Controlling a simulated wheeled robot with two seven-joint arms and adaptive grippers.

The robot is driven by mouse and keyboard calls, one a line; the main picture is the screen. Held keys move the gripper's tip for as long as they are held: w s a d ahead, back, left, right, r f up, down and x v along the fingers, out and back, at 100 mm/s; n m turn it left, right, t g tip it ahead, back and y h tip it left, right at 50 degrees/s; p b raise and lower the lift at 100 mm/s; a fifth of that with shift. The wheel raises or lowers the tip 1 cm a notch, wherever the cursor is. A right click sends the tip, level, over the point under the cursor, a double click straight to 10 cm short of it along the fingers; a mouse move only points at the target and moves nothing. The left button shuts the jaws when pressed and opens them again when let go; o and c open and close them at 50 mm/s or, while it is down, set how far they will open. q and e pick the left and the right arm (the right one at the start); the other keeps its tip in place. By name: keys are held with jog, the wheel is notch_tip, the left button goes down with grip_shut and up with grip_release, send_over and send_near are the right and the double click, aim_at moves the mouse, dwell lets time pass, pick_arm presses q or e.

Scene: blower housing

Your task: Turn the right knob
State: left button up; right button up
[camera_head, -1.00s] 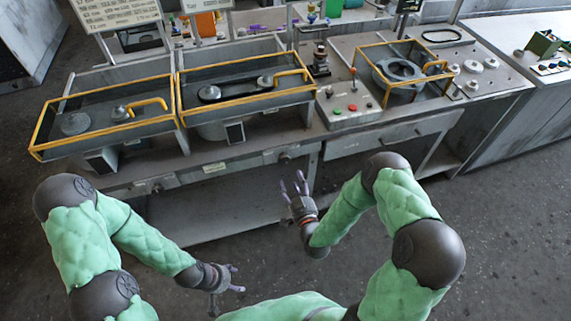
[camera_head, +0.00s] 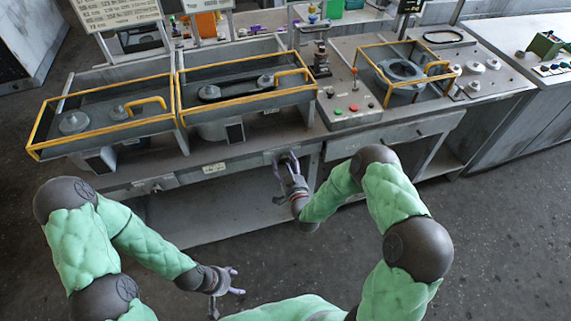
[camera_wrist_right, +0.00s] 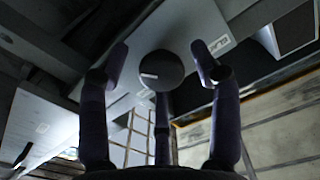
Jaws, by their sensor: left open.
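The right knob (camera_wrist_right: 160,71) is a dark round disc in the right wrist view, on the front panel of the bench. My right gripper (camera_head: 286,158) is at that knob in the head view and largely covers it there. In the right wrist view my right gripper (camera_wrist_right: 160,62) is open, with a finger on either side of the knob and a third finger below it. A gap shows between the side fingers and the knob; I cannot tell whether the lower finger touches it. My left gripper (camera_head: 236,281) is open and empty, low and away from the bench.
Another knob (camera_head: 157,188) is further left on the bench front (camera_head: 220,168). Yellow-railed trays (camera_head: 105,117) stand on top. A drawer (camera_head: 385,137) is to the right of my right gripper. The floor in front is clear.

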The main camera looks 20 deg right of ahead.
jog(key=c, duration=0.9)
jog(key=shift+s+f+n+b, duration=0.1)
jog(key=shift+f+n+b, duration=0.05)
jog(key=shift+n+b, duration=0.7)
jog(key=shift+n, duration=0.05)
jog(key=o, duration=1.1)
